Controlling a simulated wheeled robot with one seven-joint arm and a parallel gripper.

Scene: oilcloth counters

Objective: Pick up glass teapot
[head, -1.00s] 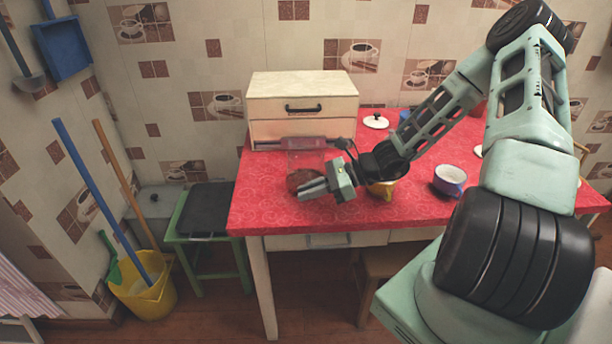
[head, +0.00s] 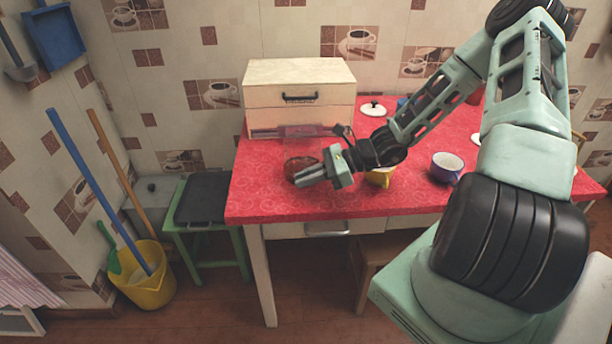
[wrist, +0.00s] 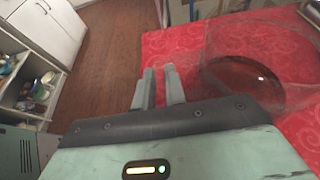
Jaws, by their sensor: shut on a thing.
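The glass teapot is a clear vessel with dark brown contents low in it. In the head view the teapot (head: 297,164) stands near the left front of the red tabletop, partly hidden by my fingers. In the wrist view the teapot (wrist: 245,75) is at the right, its clear wall hard to make out. My gripper (head: 303,178) reaches in from the right at the teapot's front side. In the wrist view my gripper (wrist: 160,85) has its fingers close together, shut on the teapot, left of its dark body. The exact part between the fingers is unclear.
A cream drawer chest (head: 300,80) stands behind the teapot. A yellow cup (head: 380,178) is partly hidden by my arm, and a white-and-purple mug (head: 447,167) stands to the right. A white lid (head: 372,109) lies farther back. The table's left front corner (head: 232,216) is clear.

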